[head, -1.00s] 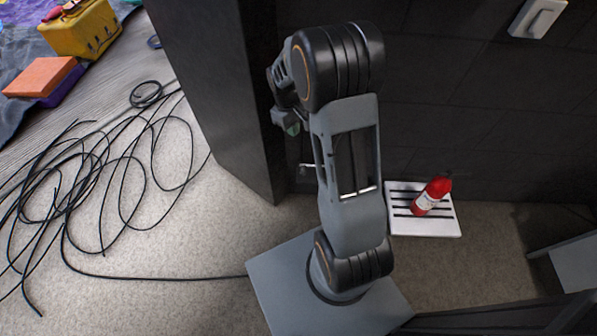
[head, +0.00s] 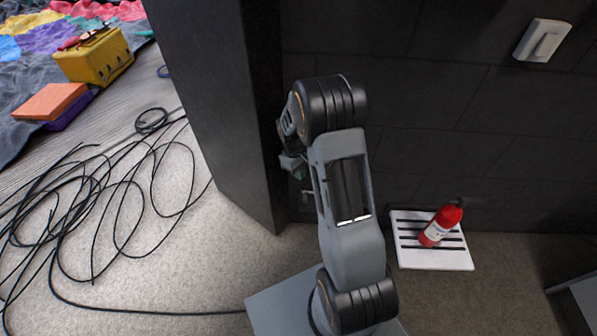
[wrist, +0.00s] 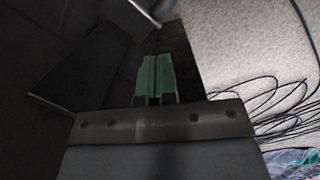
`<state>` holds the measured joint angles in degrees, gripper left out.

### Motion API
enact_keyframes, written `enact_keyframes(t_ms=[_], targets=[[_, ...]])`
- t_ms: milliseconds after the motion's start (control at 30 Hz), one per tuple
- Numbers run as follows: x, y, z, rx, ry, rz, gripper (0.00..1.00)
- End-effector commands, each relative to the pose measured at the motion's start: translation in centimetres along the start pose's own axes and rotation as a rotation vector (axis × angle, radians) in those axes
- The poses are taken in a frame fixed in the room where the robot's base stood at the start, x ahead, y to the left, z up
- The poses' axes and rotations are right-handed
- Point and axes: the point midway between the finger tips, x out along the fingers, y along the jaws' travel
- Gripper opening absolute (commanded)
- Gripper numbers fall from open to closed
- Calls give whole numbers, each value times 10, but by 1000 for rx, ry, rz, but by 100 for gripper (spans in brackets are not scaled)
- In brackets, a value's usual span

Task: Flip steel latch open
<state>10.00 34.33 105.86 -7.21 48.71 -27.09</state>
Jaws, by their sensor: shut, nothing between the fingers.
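My gripper (wrist: 153,78) shows in the wrist view with its two green fingers together and nothing between them. In the head view my gripper (head: 292,162) is partly hidden on the left of my upper arm, in front of the dark wall. A small pale metallic piece (head: 306,196) shows low by the wall, just left of my arm and below the gripper; I cannot tell whether it is the steel latch. The latch cannot be clearly made out in either view. No contact between my fingers and anything is visible.
A dark upright panel (head: 215,110) stands left of my arm. Black cables (head: 90,215) lie looped on the carpet. A red extinguisher (head: 440,224) lies on a white slotted plate (head: 425,260) at right. A pale switch-like box (head: 543,40) is on the wall.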

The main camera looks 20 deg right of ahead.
Motion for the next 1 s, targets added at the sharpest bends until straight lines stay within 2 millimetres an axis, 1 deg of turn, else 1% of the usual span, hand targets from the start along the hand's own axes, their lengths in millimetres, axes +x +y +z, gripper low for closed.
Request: enact_keyframes(t_ms=[33, 100, 300, 400, 600, 1000], targets=[[13, 0, 0, 0, -1, -1, 0], [24, 0, 0, 1, -1, -1, 0], [49, 0, 0, 1, 0, -1, 0], [57, 0, 0, 2, -1, -1, 0], [63, 0, 0, 1, 1, 0, 0], [63, -1, 0, -5, 1, 1, 0]])
